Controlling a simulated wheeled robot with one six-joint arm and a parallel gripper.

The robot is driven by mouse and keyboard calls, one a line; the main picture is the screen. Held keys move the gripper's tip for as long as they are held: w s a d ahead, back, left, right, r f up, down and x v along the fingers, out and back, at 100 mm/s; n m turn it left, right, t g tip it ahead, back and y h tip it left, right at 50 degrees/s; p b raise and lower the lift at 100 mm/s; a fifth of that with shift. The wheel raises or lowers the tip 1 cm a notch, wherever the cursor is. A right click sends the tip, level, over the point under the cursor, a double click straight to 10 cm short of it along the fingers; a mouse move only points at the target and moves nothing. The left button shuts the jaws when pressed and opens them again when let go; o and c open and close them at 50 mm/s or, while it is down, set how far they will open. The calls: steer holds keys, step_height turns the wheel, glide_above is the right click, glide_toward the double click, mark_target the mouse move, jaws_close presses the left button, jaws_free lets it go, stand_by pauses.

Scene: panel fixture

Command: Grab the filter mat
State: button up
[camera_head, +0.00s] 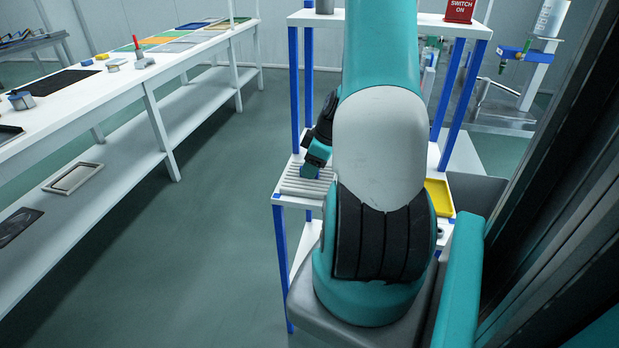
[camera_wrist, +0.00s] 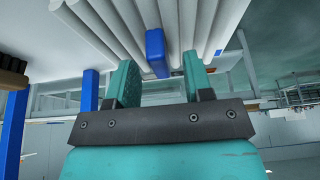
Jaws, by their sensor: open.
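The filter mat looks like a white, pleated panel (camera_head: 303,183) on the shelf of the blue-legged rack, partly hidden by my arm. Its ridges fill the top of the wrist view (camera_wrist: 95,22). A blue tab (camera_wrist: 156,52) sticks out at its edge. My gripper (camera_wrist: 160,66) is open, with one teal finger on each side of the tab and visible space on both sides. The fingertips are close to the pleats; I cannot tell whether they touch. In the head view my gripper (camera_head: 316,163) is over the mat's right part.
A yellow tray (camera_head: 438,196) sits on the same shelf, right of my arm. The rack's blue posts (camera_head: 294,90) stand close by. A red "SWITCH ON" sign (camera_head: 459,10) is on the upper shelf. A long white bench (camera_head: 110,85) runs along the left, with open floor between.

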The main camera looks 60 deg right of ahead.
steer(key=shift+f, duration=0.25)
jaws_close()
steer(key=shift+r, duration=0.15)
